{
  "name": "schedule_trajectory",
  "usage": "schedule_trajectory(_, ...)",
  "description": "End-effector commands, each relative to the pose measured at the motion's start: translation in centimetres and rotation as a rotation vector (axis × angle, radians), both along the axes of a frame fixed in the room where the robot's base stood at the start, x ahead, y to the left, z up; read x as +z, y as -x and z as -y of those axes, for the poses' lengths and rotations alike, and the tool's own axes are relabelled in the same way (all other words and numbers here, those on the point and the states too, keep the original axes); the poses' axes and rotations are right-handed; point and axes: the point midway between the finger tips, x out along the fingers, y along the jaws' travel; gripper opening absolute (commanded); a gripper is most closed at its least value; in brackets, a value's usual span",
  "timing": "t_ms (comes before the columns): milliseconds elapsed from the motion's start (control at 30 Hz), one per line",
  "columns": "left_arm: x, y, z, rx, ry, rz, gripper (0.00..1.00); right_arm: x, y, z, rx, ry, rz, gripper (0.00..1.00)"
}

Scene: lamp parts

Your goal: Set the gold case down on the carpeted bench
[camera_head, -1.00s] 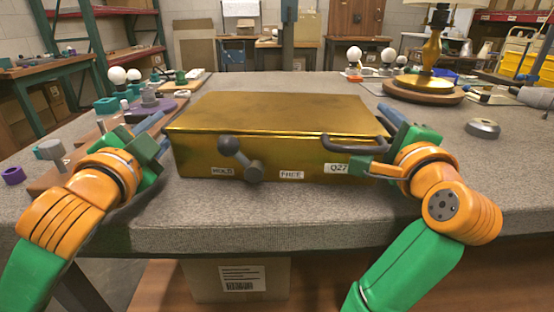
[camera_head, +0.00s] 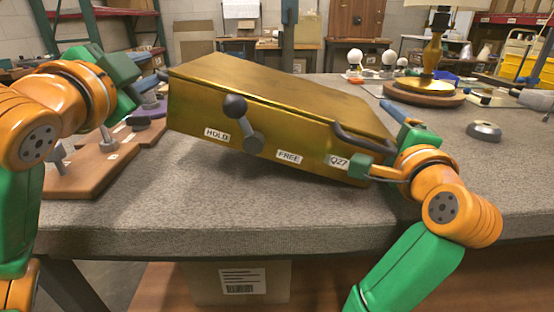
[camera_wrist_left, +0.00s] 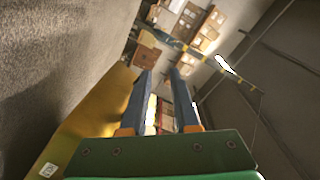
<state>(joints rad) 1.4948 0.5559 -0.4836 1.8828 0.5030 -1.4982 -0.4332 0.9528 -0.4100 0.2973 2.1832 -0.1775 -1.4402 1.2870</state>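The gold case (camera_head: 285,95) is tilted above the carpeted bench (camera_head: 235,195), its left end higher than its right. Its front has a dark lever, labels HOLD, FREE and Q27, and a dark handle (camera_head: 362,141) at the right. The lower right end is close to the bench; contact is unclear. My left gripper (camera_head: 150,82) is at the raised left end. In the left wrist view its blue fingers (camera_wrist_left: 158,85) are apart, with background between them and the case (camera_wrist_left: 95,120) beside them. My right gripper (camera_head: 392,135) is at the right end; its finger gap is hidden.
A brown board (camera_head: 90,165) with lamp parts lies at the bench's left. Bare carpet lies in front of and below the case.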

Motion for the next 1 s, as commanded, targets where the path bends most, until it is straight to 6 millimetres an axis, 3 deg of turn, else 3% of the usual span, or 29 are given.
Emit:
schedule_trajectory(233, 0.0, 0.0, 0.0, -0.001, 0.000, 0.002, 0.27, 0.0, 0.0, 0.4, -0.002, 0.000, -0.001, 0.72)
schedule_trajectory(500, 0.0, 0.0, 0.0, -0.001, 0.000, 0.002, 0.27, 0.0, 0.3, 5.8, -0.005, -0.001, -0.001, 0.72)
schedule_trajectory(600, 0.0, 0.0, 0.0, -0.001, 0.000, 0.002, 0.27, -0.1, 0.3, 6.9, -0.003, 0.000, -0.002, 0.72)
schedule_trajectory(1000, 0.0, 0.0, -0.8, 0.001, 0.001, 0.001, 0.27, 0.0, 0.3, 7.1, 0.000, -0.001, -0.002, 0.72)
